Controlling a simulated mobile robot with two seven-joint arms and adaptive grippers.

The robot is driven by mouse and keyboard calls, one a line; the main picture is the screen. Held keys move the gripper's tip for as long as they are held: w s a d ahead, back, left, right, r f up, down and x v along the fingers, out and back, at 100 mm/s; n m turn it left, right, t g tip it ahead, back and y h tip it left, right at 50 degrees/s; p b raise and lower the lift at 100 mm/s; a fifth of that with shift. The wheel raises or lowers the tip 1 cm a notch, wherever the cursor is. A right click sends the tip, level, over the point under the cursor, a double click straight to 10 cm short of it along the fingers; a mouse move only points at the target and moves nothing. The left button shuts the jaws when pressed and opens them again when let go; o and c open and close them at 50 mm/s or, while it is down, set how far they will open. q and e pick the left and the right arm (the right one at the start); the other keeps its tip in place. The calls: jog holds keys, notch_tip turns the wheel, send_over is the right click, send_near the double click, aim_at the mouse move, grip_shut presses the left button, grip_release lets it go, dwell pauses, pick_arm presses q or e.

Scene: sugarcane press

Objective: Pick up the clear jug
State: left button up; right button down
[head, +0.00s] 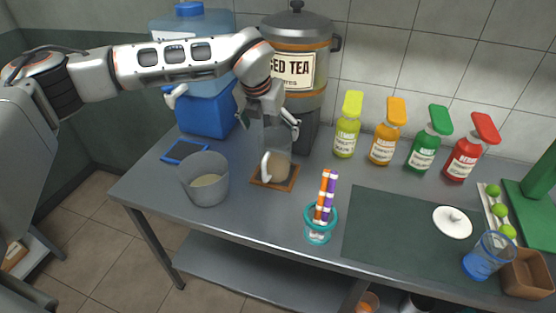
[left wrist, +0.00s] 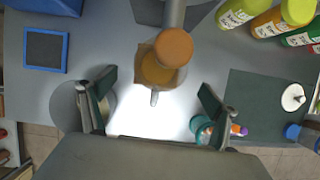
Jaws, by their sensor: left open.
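The clear jug (head: 277,150) stands upright on a small brown wooden coaster (head: 290,183) in front of the tea dispenser. Its white handle faces the front, and something tan shows low inside it. My left gripper (head: 268,117) is above the jug, pointing down, and partly hides its top. In the left wrist view its two fingers (left wrist: 156,97) are wide apart with nothing held, and the handle (left wrist: 154,98) shows between them. I cannot tell whether the fingers touch the jug. My right gripper is not in view.
A grey translucent tub (head: 205,182) stands left of the jug. The tea dispenser (head: 300,35) rises close behind. A teal cup (head: 319,234) with striped straws is front right. Several coloured bottles (head: 388,145) line the back right. A dark green mat (head: 395,230) lies to the right.

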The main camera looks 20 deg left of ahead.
aim_at(273, 140)
pick_arm(q)
jog(key=shift+p+x, duration=0.6)
jog(key=shift+x, duration=2.55)
jog(key=shift+s, duration=0.25)
jog(key=c, duration=2.1)
jog(key=shift+w+r, duration=0.1)
jog(key=shift+r, duration=0.05)
